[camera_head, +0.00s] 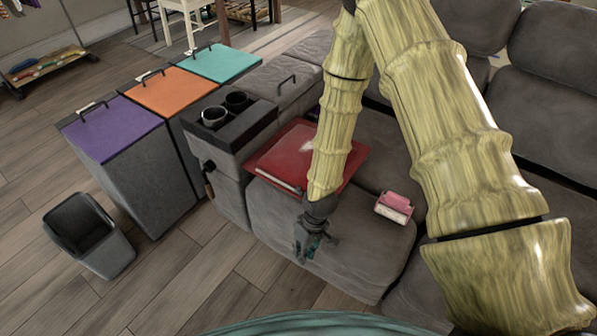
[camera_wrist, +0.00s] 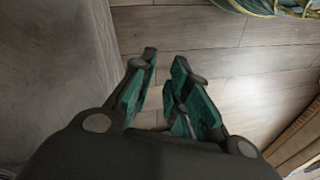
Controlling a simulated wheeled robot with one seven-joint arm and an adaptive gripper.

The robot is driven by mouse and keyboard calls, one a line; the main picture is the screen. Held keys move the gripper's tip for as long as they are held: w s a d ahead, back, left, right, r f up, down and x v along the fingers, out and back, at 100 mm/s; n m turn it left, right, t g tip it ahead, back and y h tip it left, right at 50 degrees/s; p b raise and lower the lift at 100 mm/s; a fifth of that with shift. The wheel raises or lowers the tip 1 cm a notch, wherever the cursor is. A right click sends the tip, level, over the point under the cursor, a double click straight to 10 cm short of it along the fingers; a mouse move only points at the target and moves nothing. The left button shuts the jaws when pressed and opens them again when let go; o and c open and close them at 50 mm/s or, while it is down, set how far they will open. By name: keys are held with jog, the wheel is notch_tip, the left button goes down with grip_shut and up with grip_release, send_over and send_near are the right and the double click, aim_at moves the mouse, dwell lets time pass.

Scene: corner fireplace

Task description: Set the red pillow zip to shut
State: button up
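The red pillow (camera_head: 277,157) lies flat on the grey sofa seat, beside the armrest with cup holders. My arm hides part of its right side. A pale strip (camera_head: 277,181) runs along its near edge; I cannot tell whether this is the zip or whether it is open. My gripper (camera_head: 312,252) points down near the front edge of the seat, nearer than the pillow and apart from it. In the wrist view my gripper (camera_wrist: 164,62) shows two teal-padded fingers with an empty gap between them. The pillow is not in the wrist view.
A pink and white object (camera_head: 394,207) lies on the seat right of my gripper. Bins with purple (camera_head: 110,128), orange (camera_head: 170,90) and teal (camera_head: 218,63) lids stand left of the sofa. An open dark bin (camera_head: 85,232) stands on the floor. Floor before the sofa is clear.

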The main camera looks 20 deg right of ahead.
aim_at(298, 185)
jog(key=w+d+r+n+p, duration=0.1)
jog(key=w+r+p, duration=0.1)
jog(key=w+r, duration=0.3)
jog(key=w+d+r+n+h+p, duration=0.1)
jog(key=w+r+p, duration=0.1)
jog(key=w+r, duration=0.4)
jog(key=w+d+r+n+h+p, duration=0.1)
jog(key=w+r+p, duration=0.2)
jog(key=r, duration=0.6)
jog(key=shift+w+d+n+t, duration=0.15)
jog(key=shift+w+n+t, duration=0.2)
jog(key=shift+w, duration=1)
notch_tip(298, 185, down, 10)
jog(key=shift+r, duration=0.1)
jog(key=shift+c, duration=0.4)
grip_shut()
